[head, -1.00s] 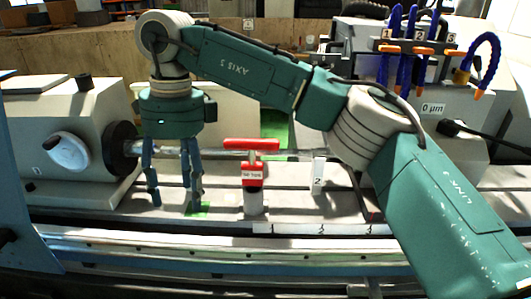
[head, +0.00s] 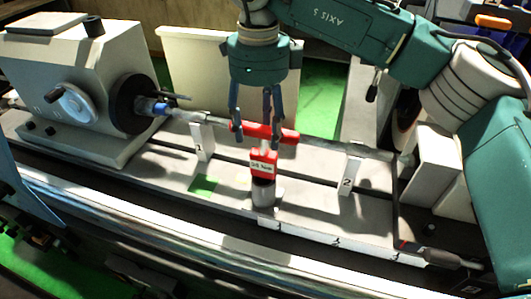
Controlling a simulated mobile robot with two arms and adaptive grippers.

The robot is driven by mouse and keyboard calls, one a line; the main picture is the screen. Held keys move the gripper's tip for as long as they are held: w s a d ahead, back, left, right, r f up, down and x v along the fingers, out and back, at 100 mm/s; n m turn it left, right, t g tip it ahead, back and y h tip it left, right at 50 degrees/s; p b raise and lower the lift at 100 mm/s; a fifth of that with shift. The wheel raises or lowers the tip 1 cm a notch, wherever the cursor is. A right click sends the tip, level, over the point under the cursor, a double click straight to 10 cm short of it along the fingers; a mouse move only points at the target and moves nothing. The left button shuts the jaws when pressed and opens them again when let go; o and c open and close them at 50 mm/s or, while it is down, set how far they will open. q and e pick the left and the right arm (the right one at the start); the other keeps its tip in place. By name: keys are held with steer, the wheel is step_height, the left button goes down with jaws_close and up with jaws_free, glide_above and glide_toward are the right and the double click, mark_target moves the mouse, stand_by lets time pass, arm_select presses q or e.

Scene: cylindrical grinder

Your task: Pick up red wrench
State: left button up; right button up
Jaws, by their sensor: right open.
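The red wrench (head: 263,160) stands upright with a red T-shaped crossbar on top and a white label on its red body. Its lower end is in a grey cylindrical holder (head: 264,193) on the machine bed. My right gripper (head: 257,130) points down directly over the crossbar, with its fingers open. The fingertips overlap the crossbar in the picture, and I cannot tell whether they touch it. My left gripper is not in view.
A long bar (head: 318,143) runs behind the wrench, with white supports marked 1 (head: 202,140) and 2 (head: 349,174). The grey headstock (head: 65,80) stands at left.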

mark_target(262, 155)
steer(key=shift+f, duration=0.65)
steer(key=f+p, duration=0.2)
steer(key=f, duration=0.1)
steer(key=f+p, duration=0.1)
steer(key=shift+s+d+f, duration=0.15)
steer(key=shift+d, duration=0.1)
steer(key=shift+f, duration=0.45)
steer(key=shift+c, duration=0.5)
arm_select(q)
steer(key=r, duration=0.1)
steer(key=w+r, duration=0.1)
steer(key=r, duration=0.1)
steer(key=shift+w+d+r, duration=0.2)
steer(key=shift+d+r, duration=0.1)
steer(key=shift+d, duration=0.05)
arm_select(e)
jaws_close()
